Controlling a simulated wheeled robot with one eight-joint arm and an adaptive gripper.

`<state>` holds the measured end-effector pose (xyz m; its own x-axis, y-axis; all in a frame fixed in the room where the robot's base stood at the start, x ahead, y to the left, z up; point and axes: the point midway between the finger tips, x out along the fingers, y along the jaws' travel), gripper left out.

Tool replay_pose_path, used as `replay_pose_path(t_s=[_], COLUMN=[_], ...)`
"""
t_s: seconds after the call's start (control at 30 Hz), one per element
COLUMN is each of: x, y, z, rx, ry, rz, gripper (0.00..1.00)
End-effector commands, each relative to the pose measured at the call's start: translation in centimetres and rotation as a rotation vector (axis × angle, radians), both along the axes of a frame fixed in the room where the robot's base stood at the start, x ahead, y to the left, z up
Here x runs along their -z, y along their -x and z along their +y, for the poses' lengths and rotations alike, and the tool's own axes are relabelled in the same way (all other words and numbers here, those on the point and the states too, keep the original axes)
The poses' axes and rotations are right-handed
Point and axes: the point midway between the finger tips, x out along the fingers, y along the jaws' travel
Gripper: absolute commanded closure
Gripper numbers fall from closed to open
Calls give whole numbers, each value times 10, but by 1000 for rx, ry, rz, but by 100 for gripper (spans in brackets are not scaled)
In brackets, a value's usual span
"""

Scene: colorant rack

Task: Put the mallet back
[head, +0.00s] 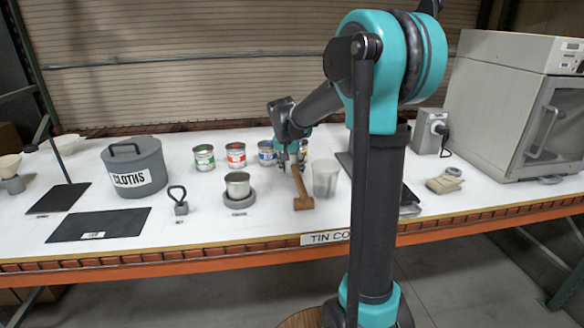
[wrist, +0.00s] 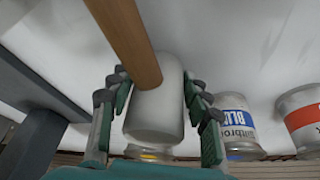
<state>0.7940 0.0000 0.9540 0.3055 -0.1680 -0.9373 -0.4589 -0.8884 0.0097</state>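A wooden mallet (head: 303,203) is at the front middle of the bench, below my gripper in the head view. In the wrist view the mallet handle (wrist: 132,38) comes in from the top and ends near the fingers. My gripper (wrist: 156,85) appears open; its fingers stand apart, with a gap visible right of the handle. I cannot tell whether a finger touches the handle.
The pale cup (head: 325,180) stands right of the mallet. A grey container in a round holder (head: 238,203) is to the left. Colorant tins (head: 235,155) stand behind. A grey cloths bin (head: 135,168) and dark mats (head: 100,224) are further left; a cabinet (head: 490,110) is right.

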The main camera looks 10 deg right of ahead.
Motion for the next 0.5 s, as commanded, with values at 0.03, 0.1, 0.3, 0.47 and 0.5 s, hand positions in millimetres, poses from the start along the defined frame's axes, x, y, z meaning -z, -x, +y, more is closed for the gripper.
replay_pose_path(t_s=[0.03, 0.1, 0.3, 0.47, 0.5], x=[0, 0, 0, -4, -7], y=[0, 0, 0, 0, 1], z=[0, 0, 0, 0, 1], rx=[0, 0, 0, 0, 0], ry=[0, 0, 0, 0, 0], rz=[0, 0, 0, 0, 0], gripper=[43, 34, 34, 34, 34])
